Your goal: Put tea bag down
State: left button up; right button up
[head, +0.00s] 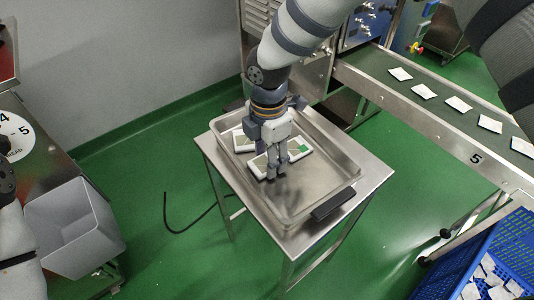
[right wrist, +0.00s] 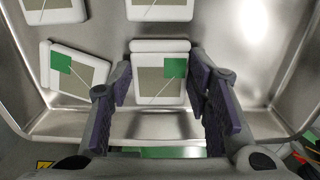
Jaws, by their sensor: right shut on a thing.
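My right gripper (head: 275,168) points down into a shallow metal tray (head: 325,185). In the right wrist view its two dark purple fingers (right wrist: 165,95) are shut on the sides of a tea bag (right wrist: 150,92), a white packet with a beige face and a green tag. Another tea bag (right wrist: 88,72) lies tilted to the left of it. Two more, a tea bag (right wrist: 53,12) and a tea bag (right wrist: 158,12), show at the top edge. In the head view, white packets (head: 298,147) show around the fingers, partly hidden by them. I cannot tell whether the held bag touches the tray floor.
The tray stands on a metal table (head: 215,160) with a black handle (head: 333,203) at its front. A conveyor (head: 440,105) with several white packets runs along the right. A blue crate (head: 480,255) holds packets at lower right. A grey bin (head: 75,235) stands at left.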

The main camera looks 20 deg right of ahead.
jog(key=shift+f, duration=0.2)
jog(key=o, duration=0.4)
jog(key=shift+c, duration=0.2)
jog(key=shift+r, duration=0.1)
pick_arm(q)
jog(key=shift+w+r+t+p, duration=0.3)
jog(key=shift+w+r+p, duration=0.25)
jog(key=shift+w+r, duration=0.1)
pick_arm(e)
notch_tip(320, 180, up, 12)
jog(key=shift+r, duration=0.15)
